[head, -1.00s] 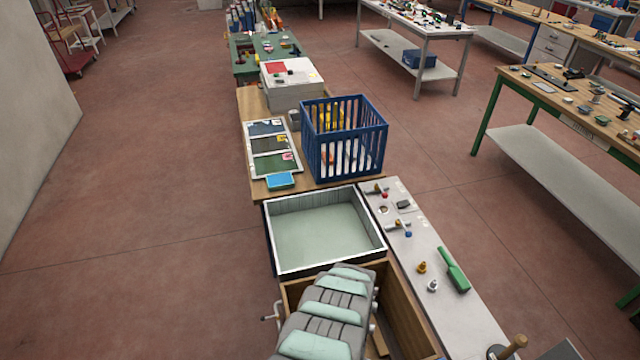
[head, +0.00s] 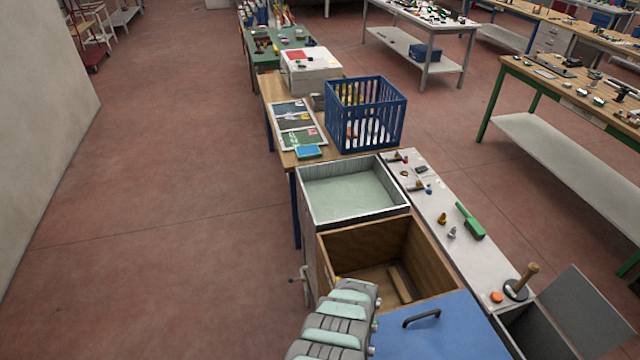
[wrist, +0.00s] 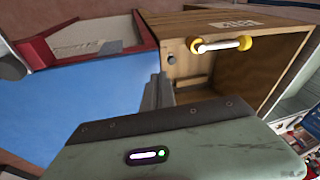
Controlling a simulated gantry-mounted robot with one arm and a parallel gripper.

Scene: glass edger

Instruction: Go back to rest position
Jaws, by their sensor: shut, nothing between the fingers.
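My gripper (wrist: 158,95) shows in the wrist view as dark grey fingers beyond its pale green housing. The fingers are together with nothing between them. They are near a wooden box (wrist: 185,75) that has a white bar handle (wrist: 222,45) with yellow ends, and beside a blue surface (wrist: 75,115). I cannot tell whether they touch either. In the head view my grey and mint arm is at the bottom centre, and the gripper itself is out of sight.
An open wooden bin (head: 370,240) holds a loose wooden piece. A blue panel with a dark handle (head: 422,317) lies in front. A pale-lined basin (head: 350,195), a blue slatted crate (head: 365,115) and a grey bench with a green brush (head: 470,222) stand beyond. The left floor is clear.

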